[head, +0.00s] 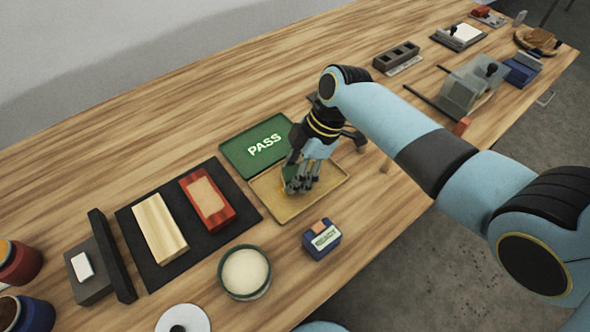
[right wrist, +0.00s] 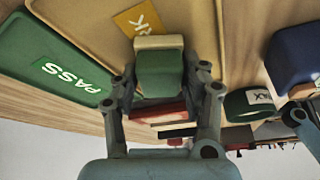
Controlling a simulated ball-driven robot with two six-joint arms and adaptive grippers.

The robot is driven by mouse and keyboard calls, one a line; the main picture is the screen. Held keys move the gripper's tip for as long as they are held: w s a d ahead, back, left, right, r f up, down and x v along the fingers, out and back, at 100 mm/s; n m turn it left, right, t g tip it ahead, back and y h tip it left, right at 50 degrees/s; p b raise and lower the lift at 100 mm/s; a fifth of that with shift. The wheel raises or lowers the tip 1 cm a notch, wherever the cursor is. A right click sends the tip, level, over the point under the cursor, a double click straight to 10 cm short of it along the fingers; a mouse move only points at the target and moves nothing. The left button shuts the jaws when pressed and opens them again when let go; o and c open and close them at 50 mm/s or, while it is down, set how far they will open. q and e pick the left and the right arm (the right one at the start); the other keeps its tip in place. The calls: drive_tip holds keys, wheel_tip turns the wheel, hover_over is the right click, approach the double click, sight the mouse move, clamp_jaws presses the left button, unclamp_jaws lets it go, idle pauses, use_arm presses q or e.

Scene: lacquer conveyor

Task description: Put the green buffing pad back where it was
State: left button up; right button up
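The green buffing pad (right wrist: 158,75) has a cream layer on one face and sits between the fingers of my right gripper (right wrist: 163,85) in the right wrist view. The fingers appear to press on its two sides. In the head view my right gripper (head: 301,187) points down at the ochre tray (head: 328,190), and only a bit of the pad's green shows there. Whether the pad touches the tray is hidden. A part that looks like my left gripper (right wrist: 298,116) enters at the right edge of the right wrist view; its fingers are cut off.
A green PASS tray (head: 242,158) adjoins the ochre tray. A black mat (head: 184,216) holds a wooden block (head: 160,228) and a red block (head: 207,200). A round green-rimmed pot (head: 245,273) and a blue labelled box (head: 321,240) stand in front. Bare table lies behind the trays.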

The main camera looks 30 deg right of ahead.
drive_tip(key=o, duration=0.3)
drive_tip(key=shift+o, duration=0.2)
drive_tip(key=shift+r, duration=0.15)
drive_tip(key=w+v, duration=0.1)
drive_tip(key=v, duration=1.1)
drive_tip(key=shift+s, duration=0.45)
